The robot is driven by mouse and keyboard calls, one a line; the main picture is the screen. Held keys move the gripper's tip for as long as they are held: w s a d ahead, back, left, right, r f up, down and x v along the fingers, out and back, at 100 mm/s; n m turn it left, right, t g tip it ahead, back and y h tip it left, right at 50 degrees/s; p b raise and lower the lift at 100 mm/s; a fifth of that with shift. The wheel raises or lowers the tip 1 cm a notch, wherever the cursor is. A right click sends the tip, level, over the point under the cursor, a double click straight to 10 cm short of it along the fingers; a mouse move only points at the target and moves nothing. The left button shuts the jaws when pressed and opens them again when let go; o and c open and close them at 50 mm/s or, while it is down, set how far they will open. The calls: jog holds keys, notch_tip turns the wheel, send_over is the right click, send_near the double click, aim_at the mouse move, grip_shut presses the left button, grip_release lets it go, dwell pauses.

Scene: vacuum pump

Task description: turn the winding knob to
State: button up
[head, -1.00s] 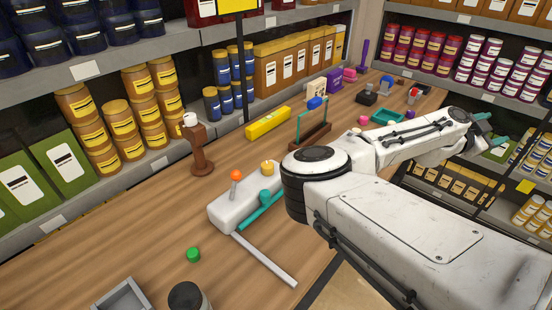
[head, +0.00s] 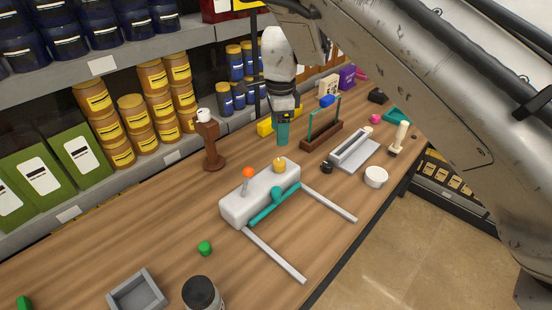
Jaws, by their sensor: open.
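A white rounded block (head: 238,206) stands on the wooden counter, with two grey rails in front of it. On its top are a yellow knob (head: 279,166) and an orange-tipped lever (head: 247,174). A teal bar with a round teal boss (head: 277,194) runs along its front. I cannot tell which of these is the winding knob. My gripper (head: 283,142) points down with teal fingertips, above and behind the yellow knob in the picture, apparently apart from it. The fingers overlap in this view; the gripper is open, and nothing shows between them.
A brown post (head: 211,148) stands left of the block. A brown stand with a teal frame (head: 322,136), a grey tray (head: 353,150) and a white cup (head: 376,177) stand to the right. A green cap (head: 205,248) lies in front. Shelves of jars (head: 152,77) back the counter.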

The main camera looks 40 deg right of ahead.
aim_at(280, 162)
notch_tip(280, 162, down, 11)
jog(key=b, duration=0.5)
jog(key=shift+s+d+r+b, duration=0.1)
jog(key=shift+r+b, duration=0.1)
jog(key=shift+b, duration=0.1)
jog(key=c, duration=1.1)
